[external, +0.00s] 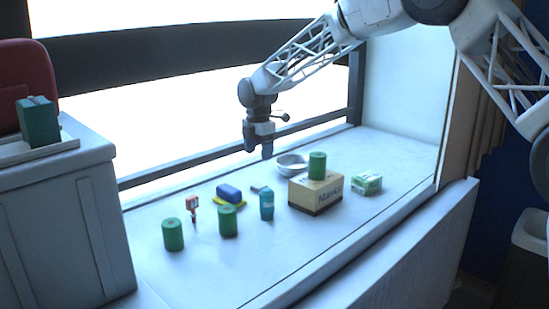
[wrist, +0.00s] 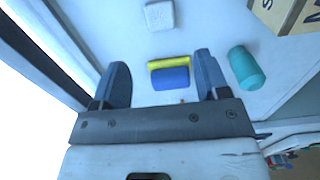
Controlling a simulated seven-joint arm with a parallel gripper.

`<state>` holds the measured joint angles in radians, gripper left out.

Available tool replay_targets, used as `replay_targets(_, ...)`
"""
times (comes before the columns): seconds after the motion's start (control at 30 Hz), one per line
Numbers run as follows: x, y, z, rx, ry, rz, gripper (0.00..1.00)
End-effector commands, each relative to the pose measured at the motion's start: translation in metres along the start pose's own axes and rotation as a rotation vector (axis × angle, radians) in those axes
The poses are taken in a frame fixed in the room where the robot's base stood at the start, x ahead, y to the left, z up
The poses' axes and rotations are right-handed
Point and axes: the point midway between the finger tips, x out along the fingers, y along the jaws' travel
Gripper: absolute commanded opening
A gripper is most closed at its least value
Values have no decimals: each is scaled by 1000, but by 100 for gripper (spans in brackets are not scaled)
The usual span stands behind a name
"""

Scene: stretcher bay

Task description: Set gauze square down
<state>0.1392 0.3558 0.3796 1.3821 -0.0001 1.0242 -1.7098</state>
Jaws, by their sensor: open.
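A white square pad (wrist: 160,15), which looks like the gauze square, lies on the pale surface at the top of the wrist view. It is beyond my fingertips and apart from them. I cannot pick it out in the external view. My gripper (wrist: 160,72) is open, with a wide gap between its two dark fingers. In the external view my gripper (external: 267,154) hangs above the back of the counter. A blue and yellow item (wrist: 170,76) appears between the fingers in the wrist view, below them and not visibly held.
On the counter (external: 330,240) stand green cans (external: 173,235), a teal bottle (external: 267,206), a cardboard box (external: 315,195) with a green can on top, a white bowl (external: 291,166) and a green-white carton (external: 367,184). The counter's front strip is clear.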

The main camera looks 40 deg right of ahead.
Motion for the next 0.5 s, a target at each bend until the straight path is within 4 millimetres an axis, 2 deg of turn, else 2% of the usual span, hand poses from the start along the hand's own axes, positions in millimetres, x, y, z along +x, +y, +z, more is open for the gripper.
replay_targets(0.2, -11, 0, 0, 0, 0, -1, 68)
replay_targets(0.5, -12, 0, 0, 0, 0, -1, 68)
